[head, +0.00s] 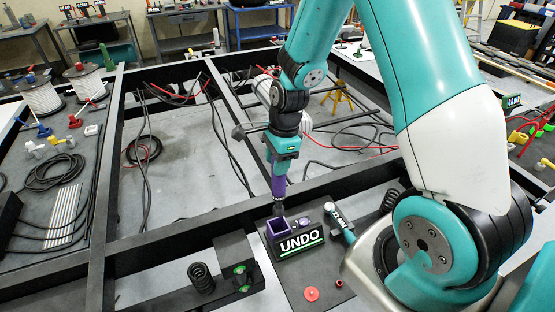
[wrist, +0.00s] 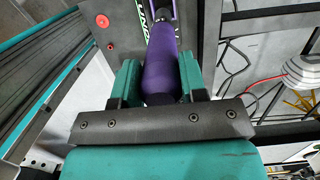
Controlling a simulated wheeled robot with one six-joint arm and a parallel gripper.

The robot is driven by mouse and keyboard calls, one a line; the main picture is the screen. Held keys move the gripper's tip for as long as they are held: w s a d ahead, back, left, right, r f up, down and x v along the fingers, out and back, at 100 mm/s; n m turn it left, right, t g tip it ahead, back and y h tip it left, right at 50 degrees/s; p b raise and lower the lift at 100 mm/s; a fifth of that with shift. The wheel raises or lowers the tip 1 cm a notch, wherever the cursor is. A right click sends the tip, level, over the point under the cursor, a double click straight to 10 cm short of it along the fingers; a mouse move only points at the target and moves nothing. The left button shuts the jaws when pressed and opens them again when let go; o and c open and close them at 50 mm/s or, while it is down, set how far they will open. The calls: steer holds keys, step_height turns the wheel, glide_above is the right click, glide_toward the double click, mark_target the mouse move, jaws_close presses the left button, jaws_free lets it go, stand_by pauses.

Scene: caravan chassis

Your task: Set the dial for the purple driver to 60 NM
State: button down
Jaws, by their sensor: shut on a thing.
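My gripper (head: 281,163) is shut on the purple driver (head: 279,187) and holds it upright, black end down. In the wrist view the purple handle (wrist: 162,58) sits between the two teal fingers of my gripper (wrist: 159,78). The driver's lower end is at a small purple open box (head: 280,228); I cannot tell whether it is inside or just above. A small purple round part, perhaps the dial (head: 304,222), sits right of the box. No 60 NM marking is readable.
Dark chassis beams surround the area.

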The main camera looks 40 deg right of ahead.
mark_target(277, 195)
steer(key=shift+f+b, duration=4.35)
steer(key=shift+f, duration=2.05)
steer(key=c, duration=0.6)
jaws_free()
steer(key=d+r, duration=0.1)
steer(key=r, duration=0.4)
steer(key=r+b, duration=0.1)
steer(key=r, duration=0.5)
steer(key=d+r, duration=0.1)
steer(key=r, duration=0.5)
steer(key=shift+s+d+r, duration=0.15)
steer(key=shift+s+d, duration=0.15)
